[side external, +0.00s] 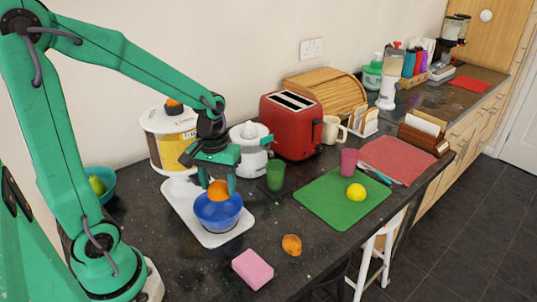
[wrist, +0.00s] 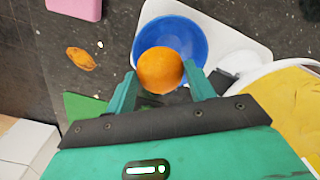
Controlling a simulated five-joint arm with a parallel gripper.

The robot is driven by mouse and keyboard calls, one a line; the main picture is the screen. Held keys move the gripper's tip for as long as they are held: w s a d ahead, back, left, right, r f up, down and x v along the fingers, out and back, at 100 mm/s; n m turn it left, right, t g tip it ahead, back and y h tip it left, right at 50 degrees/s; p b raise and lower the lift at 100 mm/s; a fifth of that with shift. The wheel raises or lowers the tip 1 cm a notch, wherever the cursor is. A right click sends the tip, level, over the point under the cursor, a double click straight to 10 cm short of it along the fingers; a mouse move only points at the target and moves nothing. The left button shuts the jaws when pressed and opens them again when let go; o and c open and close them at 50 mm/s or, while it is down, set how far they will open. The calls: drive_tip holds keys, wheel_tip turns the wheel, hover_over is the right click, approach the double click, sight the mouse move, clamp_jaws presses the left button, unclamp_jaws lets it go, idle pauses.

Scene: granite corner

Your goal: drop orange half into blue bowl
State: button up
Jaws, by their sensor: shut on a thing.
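The orange half (side external: 218,190) is between my gripper's fingertips, just above the blue bowl. The orange half also shows in the wrist view (wrist: 160,69), with its round peel side toward the camera. My gripper (side external: 217,183) is shut on it and points down; its two fingers also show in the wrist view (wrist: 160,84). The blue bowl (side external: 218,214) stands on a white scale-like base (side external: 205,239). In the wrist view the blue bowl (wrist: 197,40) lies behind the orange half. The bowl's inside is partly hidden by the fruit.
A pink sponge (side external: 252,269) and an orange-brown piece (side external: 291,244) lie in front. A green cup (side external: 275,176), white juicer (side external: 250,155) and red toaster (side external: 291,125) stand behind. A green board (side external: 325,205) with a yellow lemon (side external: 355,192) lies to the right.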

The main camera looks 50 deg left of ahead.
drive_tip(key=shift+f, duration=0.35)
drive_tip(key=o, duration=1.1)
drive_tip(key=shift+c, duration=0.2)
drive_tip(key=shift+r, duration=0.1)
drive_tip(key=shift+r, duration=3.85)
